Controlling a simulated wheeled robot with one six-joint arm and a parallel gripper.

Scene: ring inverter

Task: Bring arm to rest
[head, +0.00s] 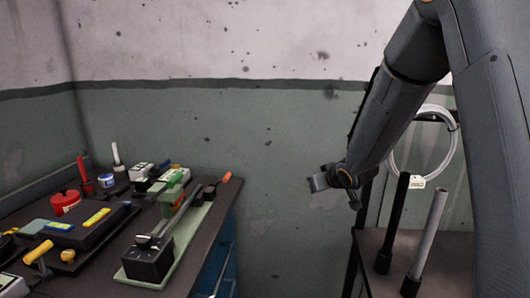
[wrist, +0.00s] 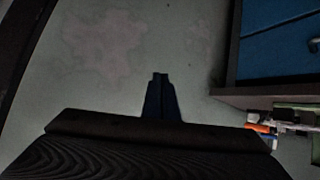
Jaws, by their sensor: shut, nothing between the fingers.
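My arm reaches down from the upper right of the head view. My gripper (head: 352,198) is at its lower end, in the gap between the workbench (head: 225,215) on the left and a stand on the right. In the wrist view my gripper (wrist: 160,76) shows as a dark narrow shape with its fingertips together. It is shut and empty. Its tips touch nothing that I can see.
The workbench holds a lever device (head: 150,258), a red pot (head: 66,201) and several small tools. The stand (head: 440,262) holds a black rod (head: 392,225), a grey rod (head: 428,235) and a white ring (head: 392,160). Free room lies between them.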

